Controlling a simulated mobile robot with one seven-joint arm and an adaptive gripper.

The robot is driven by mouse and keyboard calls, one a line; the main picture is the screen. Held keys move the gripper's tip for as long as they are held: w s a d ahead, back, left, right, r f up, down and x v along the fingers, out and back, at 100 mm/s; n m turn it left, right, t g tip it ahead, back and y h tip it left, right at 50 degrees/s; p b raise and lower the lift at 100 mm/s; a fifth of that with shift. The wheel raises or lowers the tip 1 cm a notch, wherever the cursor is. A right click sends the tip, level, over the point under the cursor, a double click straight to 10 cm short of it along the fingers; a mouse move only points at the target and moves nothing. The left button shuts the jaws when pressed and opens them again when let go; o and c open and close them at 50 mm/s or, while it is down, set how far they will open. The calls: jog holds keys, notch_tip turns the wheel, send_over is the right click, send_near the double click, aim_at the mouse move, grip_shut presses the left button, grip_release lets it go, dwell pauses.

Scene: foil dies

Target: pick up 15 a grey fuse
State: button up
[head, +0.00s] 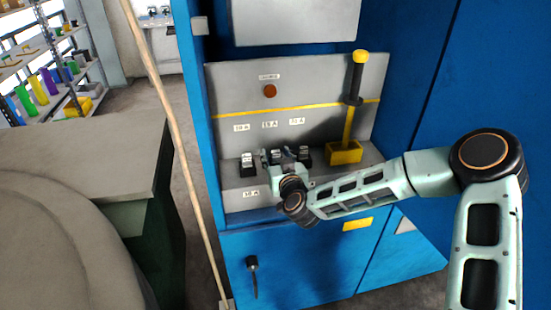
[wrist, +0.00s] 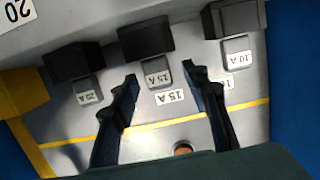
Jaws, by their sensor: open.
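The 15 A grey fuse (wrist: 157,74) sits upright in the middle black holder (wrist: 146,37), its white label facing up in the wrist view. My gripper (wrist: 160,76) is open, with one finger on each side of this fuse and nothing held. Whether the fingers touch it cannot be told. In the head view my gripper (head: 280,163) is over the middle of the row and partly hides the middle fuse (head: 276,155). Another grey fuse marked 10 A (wrist: 235,52) stands on the right in the wrist view, and a third (wrist: 88,90) on the left.
The row stands on a grey shelf in a blue cabinet (head: 190,90). A yellow-based lever (head: 345,152) is right of it. A red-brown button (head: 270,91) is on the back panel. A wooden pole (head: 165,110) leans in front at left.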

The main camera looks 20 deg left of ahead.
jog(key=shift+w+a+f, duration=0.15)
jog(key=shift+w+a, duration=0.15)
jog(key=shift+w, duration=0.25)
grip_shut()
